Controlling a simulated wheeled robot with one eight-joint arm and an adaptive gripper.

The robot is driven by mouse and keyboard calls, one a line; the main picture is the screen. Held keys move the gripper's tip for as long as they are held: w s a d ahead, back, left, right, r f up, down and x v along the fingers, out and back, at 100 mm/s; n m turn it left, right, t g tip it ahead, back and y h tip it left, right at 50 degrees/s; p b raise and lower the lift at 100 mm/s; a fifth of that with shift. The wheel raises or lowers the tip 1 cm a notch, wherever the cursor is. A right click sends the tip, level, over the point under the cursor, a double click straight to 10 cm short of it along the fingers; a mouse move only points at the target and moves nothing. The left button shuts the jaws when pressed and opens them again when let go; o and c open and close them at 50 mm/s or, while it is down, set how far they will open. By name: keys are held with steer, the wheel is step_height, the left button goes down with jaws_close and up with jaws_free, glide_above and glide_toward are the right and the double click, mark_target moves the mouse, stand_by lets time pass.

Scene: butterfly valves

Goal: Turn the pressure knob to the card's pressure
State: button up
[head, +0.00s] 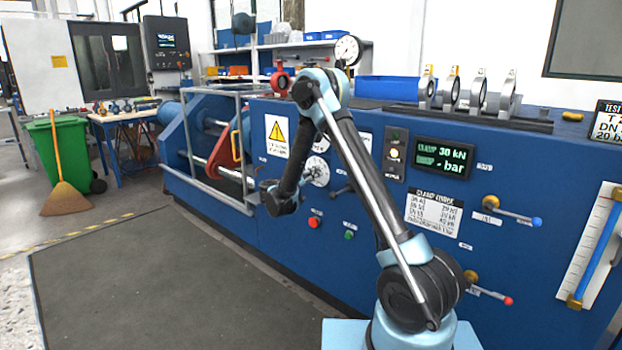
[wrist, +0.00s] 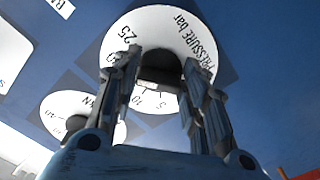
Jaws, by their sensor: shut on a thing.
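In the wrist view the white pressure dial (wrist: 118,42) is marked "PRESSURE bar", with 25, 10 and 5 readable. Its dark knob (wrist: 160,76) sits at the dial's middle. My gripper (wrist: 160,62) is shut on the knob, one finger on each side. The knob's pointer is hidden, so its setting cannot be told. In the head view my gripper (head: 269,190) is by the blue panel, and its grip is too small to see. The card (head: 608,121) at the right edge is cut off; "TEST", "DN" and "20" show.
A display (head: 444,158) reads 30 kN for clamp and a dash for bar. A second white dial (wrist: 62,112) lies beside the pressure dial in the wrist view. Red (head: 314,222) and green (head: 349,235) buttons sit right of my gripper. Floor mat (head: 160,280) is clear.

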steer(key=shift+a+f, duration=0.1)
stand_by(0.4)
steer(key=o, duration=1.1)
steer(key=shift+c, duration=0.2)
steer(key=v, duration=1.1)
steer(key=shift+s+a, duration=0.3)
